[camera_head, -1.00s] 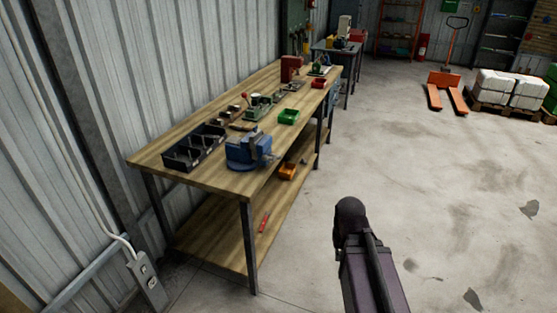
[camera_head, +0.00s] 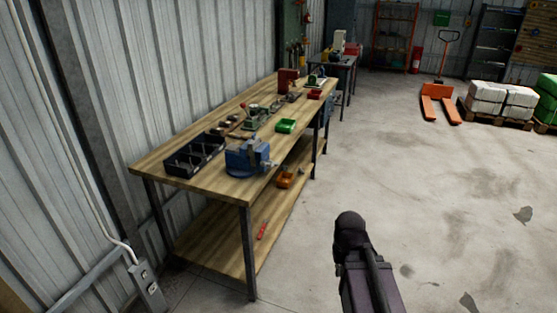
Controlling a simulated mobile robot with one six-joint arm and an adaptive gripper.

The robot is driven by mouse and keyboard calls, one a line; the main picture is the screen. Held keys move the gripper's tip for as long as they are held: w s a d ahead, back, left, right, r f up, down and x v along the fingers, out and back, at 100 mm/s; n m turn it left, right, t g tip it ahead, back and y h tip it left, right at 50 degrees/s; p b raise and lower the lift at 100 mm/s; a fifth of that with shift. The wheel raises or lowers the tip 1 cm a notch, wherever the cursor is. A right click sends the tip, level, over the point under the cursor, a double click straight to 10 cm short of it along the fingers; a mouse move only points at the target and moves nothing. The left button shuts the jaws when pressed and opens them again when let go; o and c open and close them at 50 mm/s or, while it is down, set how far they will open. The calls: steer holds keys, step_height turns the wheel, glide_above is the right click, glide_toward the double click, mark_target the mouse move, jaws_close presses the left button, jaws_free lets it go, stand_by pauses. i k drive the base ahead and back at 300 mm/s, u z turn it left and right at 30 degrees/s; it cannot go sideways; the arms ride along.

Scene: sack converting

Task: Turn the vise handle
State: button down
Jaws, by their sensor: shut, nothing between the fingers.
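A blue bench vise (camera_head: 243,158) sits at the near end of the wooden workbench (camera_head: 160,165), by its right-hand edge. Its metal screw and handle (camera_head: 268,165) show small on its right side, out over the bench edge; the handle's exact angle is too small to tell. A dark purple and black link of my arm rises at the lower middle, over the floor and well apart from the bench. My gripper is not in view.
A black divided bin (camera_head: 194,155) stands left of the vise, and a green bin (camera_head: 286,126) lies behind it. The lower shelf (camera_head: 225,245) holds an orange bin (camera_head: 286,180). Concrete floor right of the bench is clear; an orange pallet jack (camera_head: 440,105) stands farther back.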

mark_target(270, 164)
steer(key=z, duration=0.15)
steer(key=i, duration=1.15)
steer(key=u, duration=0.15)
